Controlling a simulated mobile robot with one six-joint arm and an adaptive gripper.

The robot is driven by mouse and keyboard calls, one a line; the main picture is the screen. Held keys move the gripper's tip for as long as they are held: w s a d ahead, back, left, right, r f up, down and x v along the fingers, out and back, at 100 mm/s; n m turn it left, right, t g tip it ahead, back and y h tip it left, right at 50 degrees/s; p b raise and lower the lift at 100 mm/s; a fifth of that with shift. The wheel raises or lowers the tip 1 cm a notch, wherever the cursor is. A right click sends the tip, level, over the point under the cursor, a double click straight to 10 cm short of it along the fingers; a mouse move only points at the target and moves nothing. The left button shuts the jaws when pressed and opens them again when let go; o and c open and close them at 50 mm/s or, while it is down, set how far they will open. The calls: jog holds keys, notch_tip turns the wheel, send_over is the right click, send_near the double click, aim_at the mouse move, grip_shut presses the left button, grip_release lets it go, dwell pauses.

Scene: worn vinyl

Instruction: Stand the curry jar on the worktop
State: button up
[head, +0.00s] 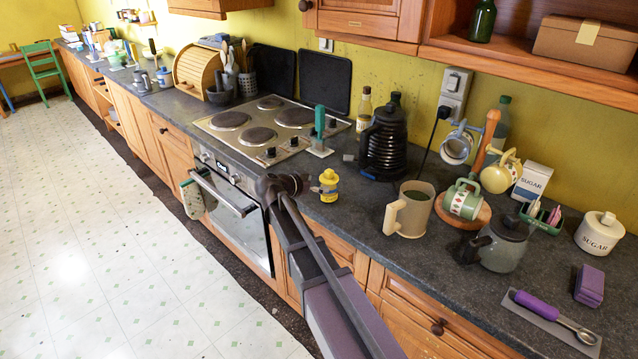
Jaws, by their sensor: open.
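A small yellow jar (329,186) with a yellow lid and a pale label band stands upright on the dark grey worktop (355,222), near its front edge and right of the hob. It looks like the curry jar, but its label is too small to read. My gripper (306,184) is just left of the jar, at about the height of its body. It is open, and a small gap seems to show between it and the jar. The fingertips are small and dark here, so their exact spacing is hard to see.
A black ribbed kettle (385,142) stands behind and right of the jar. A beige jug (409,209) stands farther right, before a green-patterned mug (463,200) and a grey teapot (502,245). A green-handled tool (320,130) stands behind the jar by the hob (272,128).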

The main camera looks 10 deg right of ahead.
aim_at(328, 171)
jog(key=shift+s+a+r, duration=0.25)
jog(key=shift+s+a, duration=0.05)
jog(key=shift+a, duration=0.2)
jog(key=shift+s+a+r+p, duration=0.15)
jog(key=shift+a+p, duration=0.1)
jog(key=shift+p, duration=0.1)
jog(key=shift+s+a+r, duration=0.1)
jog(key=shift+s+a, duration=0.1)
jog(key=shift+a, duration=0.1)
jog(key=shift+s+a+r, duration=0.1)
jog(key=shift+a, duration=0.1)
jog(key=shift+d, duration=0.1)
jog(key=b+x, duration=0.2)
jog(key=x, duration=0.5)
jog(key=shift+d+f+b, duration=0.2)
jog(key=shift+f+b, duration=0.05)
jog(key=shift+b, duration=0.1)
jog(key=shift+w+d+r, duration=0.2)
jog(key=shift+w, duration=0.05)
notch_tip(328, 171, up, 7)
jog(key=p, duration=0.7)
jog(key=shift+f, duration=0.15)
jog(key=shift+f, duration=0.1)
dwell(0.3)
